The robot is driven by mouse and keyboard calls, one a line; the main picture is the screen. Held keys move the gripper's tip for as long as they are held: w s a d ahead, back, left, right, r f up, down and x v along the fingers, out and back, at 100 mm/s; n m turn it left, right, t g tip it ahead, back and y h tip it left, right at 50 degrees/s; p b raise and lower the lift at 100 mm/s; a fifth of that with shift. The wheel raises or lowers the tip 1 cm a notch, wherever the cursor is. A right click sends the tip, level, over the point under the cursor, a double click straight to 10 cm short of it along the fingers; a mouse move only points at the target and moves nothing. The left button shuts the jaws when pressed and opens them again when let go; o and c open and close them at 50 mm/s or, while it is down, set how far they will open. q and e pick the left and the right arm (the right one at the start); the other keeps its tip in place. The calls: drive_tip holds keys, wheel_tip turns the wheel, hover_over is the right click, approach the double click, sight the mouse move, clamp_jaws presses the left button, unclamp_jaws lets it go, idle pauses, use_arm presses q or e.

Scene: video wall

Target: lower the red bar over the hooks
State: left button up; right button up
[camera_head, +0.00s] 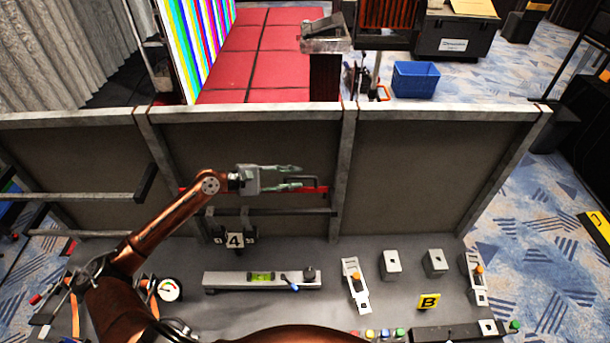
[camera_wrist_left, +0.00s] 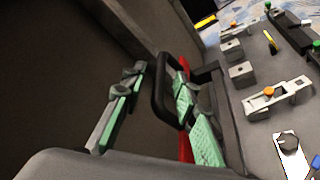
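The red bar (camera_head: 315,190) runs level across the middle panel, and much of it is hidden behind my left arm and gripper. Its black handle (camera_head: 313,181) stands out beside the fingertips. The red bar (camera_wrist_left: 184,148) and black handle loop (camera_wrist_left: 160,95) also show in the left wrist view. My left gripper (camera_head: 296,177) is open at the handle, with one finger on each side in the wrist view. No firm grip shows. A dark rail (camera_head: 285,211) lies below the bar. I cannot make out the hooks clearly. My right gripper is not in view.
A grey bench (camera_head: 400,318) lies below the panels, with a level on a metal block (camera_head: 225,280), a round gauge (camera_head: 170,290) and several clamps and blocks. A tag reading 4 (camera_head: 235,240) stands below the rail. A grey rail (camera_head: 85,197) projects at the left.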

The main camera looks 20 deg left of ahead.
use_arm(q)
drive_tip(key=shift+p+x, duration=0.35)
drive_tip(key=shift+x, duration=1.15)
clamp_jaws()
drive_tip(key=shift+w, duration=0.1)
